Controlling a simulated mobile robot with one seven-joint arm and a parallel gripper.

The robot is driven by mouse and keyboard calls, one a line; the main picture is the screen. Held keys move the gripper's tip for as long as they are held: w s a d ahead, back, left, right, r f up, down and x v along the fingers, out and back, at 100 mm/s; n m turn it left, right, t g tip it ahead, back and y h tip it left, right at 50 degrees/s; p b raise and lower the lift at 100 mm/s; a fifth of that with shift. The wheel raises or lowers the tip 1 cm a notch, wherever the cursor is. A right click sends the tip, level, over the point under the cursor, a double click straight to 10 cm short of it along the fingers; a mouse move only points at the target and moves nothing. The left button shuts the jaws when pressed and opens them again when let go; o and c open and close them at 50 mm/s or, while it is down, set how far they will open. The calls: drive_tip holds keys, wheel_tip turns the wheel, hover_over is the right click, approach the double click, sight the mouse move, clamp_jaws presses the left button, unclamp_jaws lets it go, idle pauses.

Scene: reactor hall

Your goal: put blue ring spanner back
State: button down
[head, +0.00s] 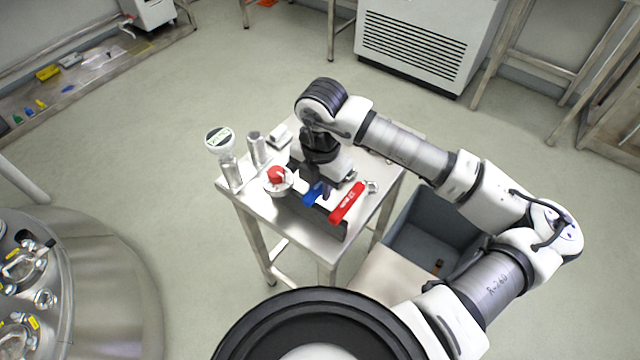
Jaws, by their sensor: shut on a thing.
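The blue ring spanner (313,194) shows as a short blue piece under my gripper (323,183), over the small steel table (257,210). My gripper points down and is shut on the spanner. The fingers and wrist hide much of it. A dark upright rack (325,222) runs along the table's front. I cannot tell whether the spanner touches the rack. A red-handled tool (346,202) with a ring end is just right of the blue one.
A round gauge (219,140), a steel cylinder (257,148) and a red-knobbed fitting (278,178) stand left of my gripper on the table. A grey open bin (425,240) is to the right, below table height. A large steel vessel (110,300) is at lower left.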

idle(0.3)
drive_tip(key=c, duration=1.2)
unclamp_jaws()
drive_tip(key=shift+r, duration=0.1)
drive_tip(key=shift+r+p, duration=0.95)
drive_tip(key=shift+r, duration=2)
